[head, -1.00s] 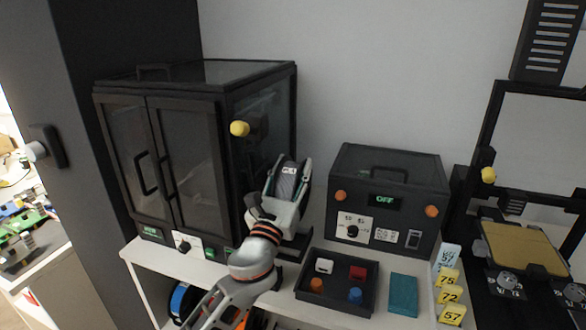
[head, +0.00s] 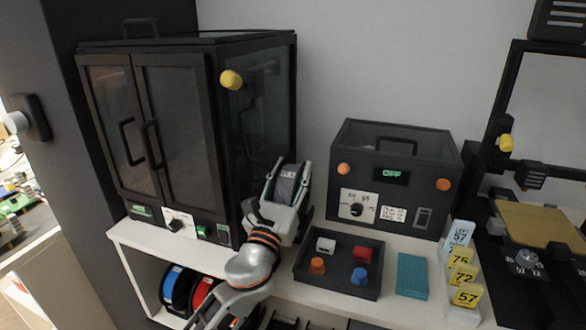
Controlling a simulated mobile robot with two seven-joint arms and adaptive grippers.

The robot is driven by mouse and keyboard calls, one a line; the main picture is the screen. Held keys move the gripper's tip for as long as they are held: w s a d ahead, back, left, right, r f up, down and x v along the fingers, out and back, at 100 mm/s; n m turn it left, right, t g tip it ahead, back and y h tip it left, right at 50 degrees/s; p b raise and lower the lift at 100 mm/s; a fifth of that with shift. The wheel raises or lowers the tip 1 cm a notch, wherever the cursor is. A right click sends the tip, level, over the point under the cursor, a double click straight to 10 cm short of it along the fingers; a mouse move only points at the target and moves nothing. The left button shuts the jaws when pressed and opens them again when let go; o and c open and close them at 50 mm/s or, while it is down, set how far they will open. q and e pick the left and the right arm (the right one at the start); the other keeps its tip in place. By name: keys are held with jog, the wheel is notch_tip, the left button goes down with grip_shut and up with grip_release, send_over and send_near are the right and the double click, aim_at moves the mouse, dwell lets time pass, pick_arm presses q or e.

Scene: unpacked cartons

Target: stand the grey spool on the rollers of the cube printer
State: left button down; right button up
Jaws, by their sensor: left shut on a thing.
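The grey spool (head: 287,184) is held upright in my left gripper (head: 288,188), whose fingers are on both sides of it. It is in front of the right side of the cube printer (head: 172,135), a dark enclosed cabinet with two glass doors, both shut. The rollers cannot be made out; my gripper and arm cover the area below the spool. A yellow knob-like part (head: 231,80) sticks out on the printer's right side. My right gripper is not in view.
A dark box reading OFF (head: 387,215) stands right of my gripper. In front are a black tray (head: 326,286) with small coloured parts, a teal block (head: 412,276) and number cards (head: 466,294). Blue (head: 174,290) and red (head: 203,292) spools sit on the lower shelf.

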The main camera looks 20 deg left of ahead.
pick_arm(q)
jog(key=c, duration=1.2)
grip_release()
jog(key=shift+c, duration=0.2)
jog(key=shift+s+f, duration=0.1)
jog(key=shift+f, duration=0.2)
jog(key=s, duration=1.3)
jog(key=shift+a, duration=0.2)
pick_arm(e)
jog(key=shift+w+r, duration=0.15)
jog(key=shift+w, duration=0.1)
pick_arm(q)
jog(key=shift+s+f, duration=0.1)
